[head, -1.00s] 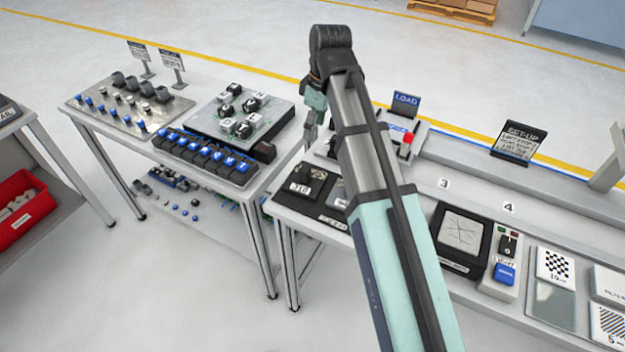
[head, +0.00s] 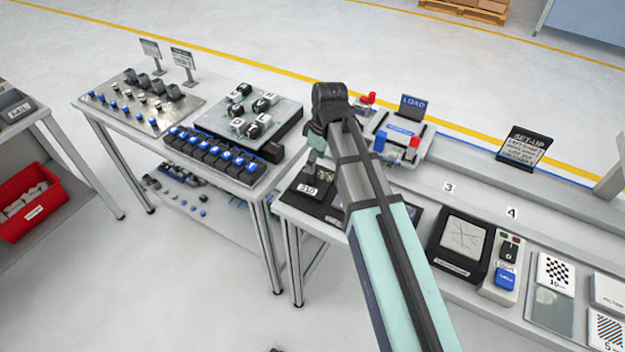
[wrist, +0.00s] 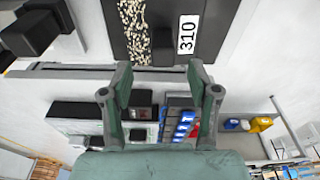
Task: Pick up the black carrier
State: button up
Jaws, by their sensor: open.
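A flat black carrier (head: 318,205) labelled 310 lies at the left end of the right-hand bench. In the wrist view the black carrier (wrist: 215,12) shows at the top, with pale speckled grains on the left of its face and a small dark block in the middle. My gripper (head: 313,158) is above the far side of the carrier and partly hidden by my arm. In the wrist view my gripper (wrist: 159,78) is open, with nothing between its fingers. The fingertips appear just short of the carrier's edge; I cannot tell the height between them.
The left table holds a row of black blocks with blue tops (head: 215,155) and a grey board (head: 248,105). A LOAD fixture (head: 410,130) with red knobs stands behind the carrier. A black framed panel (head: 462,245) lies to the right. A gap separates the two tables.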

aim_at(312, 177)
jog(key=shift+a+f+p, duration=0.25)
jog(key=shift+f+p, duration=0.3)
jog(key=shift+f, duration=0.75)
jog(key=shift+a+f+p, duration=0.25)
jog(key=shift+f+p, duration=0.3)
jog(key=shift+f, duration=0.75)
jog(key=shift+c, duration=0.3)
grip_shut()
